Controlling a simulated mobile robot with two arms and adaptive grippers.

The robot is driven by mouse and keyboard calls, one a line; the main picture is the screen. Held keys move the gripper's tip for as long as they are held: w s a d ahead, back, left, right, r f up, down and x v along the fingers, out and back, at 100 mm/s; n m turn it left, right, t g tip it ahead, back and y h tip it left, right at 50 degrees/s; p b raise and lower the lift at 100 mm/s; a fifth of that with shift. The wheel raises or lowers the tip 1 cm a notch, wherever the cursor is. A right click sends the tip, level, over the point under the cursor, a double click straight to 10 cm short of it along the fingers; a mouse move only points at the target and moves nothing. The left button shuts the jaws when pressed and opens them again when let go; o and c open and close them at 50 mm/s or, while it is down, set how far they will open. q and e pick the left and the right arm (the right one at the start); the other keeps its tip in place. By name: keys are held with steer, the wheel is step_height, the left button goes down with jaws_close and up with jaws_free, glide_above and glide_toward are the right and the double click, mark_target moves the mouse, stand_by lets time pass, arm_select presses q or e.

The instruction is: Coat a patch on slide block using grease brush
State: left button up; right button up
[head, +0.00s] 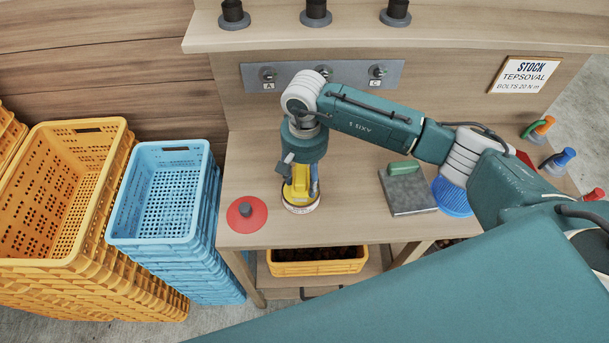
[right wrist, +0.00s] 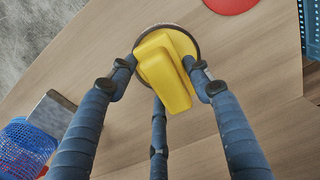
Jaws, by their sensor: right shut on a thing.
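My right gripper (head: 302,182) points down over the left part of the bench. Its fingers are shut around a yellow tool (head: 300,196) with a round, pale-edged base. The right wrist view shows this yellow tool (right wrist: 168,72) between the blue fingers. I cannot tell whether its base touches the bench, or whether it is the grease brush. A flat dark grey block (head: 412,200), which may be the slide block, lies to the right. A green piece (head: 403,168) sits on its back edge. My left gripper is not in view.
A red disc with a dark knob (head: 241,219) lies left of the yellow tool. A blue mesh basket (head: 452,197) stands right of the grey block, partly behind my arm. Blue crates (head: 208,190) and orange crates (head: 118,150) are stacked left of the bench. Bare wood separates gripper and block.

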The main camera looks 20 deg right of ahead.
mark_target(305, 173)
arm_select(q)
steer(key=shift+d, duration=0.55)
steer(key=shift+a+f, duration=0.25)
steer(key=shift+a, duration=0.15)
arm_select(e)
steer(key=shift+f, duration=0.15)
arm_select(q)
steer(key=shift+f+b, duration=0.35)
steer(key=shift+b, duration=0.2)
arm_select(e)
steer(key=shift+f, duration=0.35)
arm_select(q)
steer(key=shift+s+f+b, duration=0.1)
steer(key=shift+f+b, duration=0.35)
steer(key=shift+b, duration=0.05)
arm_select(e)
steer(key=shift+s+f, duration=0.15)
stand_by(1.1)
step_height(305, 173, up, 2)
steer(key=shift+r+p, duration=0.15)
steer(key=shift+p, duration=0.3)
steer(key=shift+r+p, duration=0.75)
steer(key=shift+r, duration=1.75)
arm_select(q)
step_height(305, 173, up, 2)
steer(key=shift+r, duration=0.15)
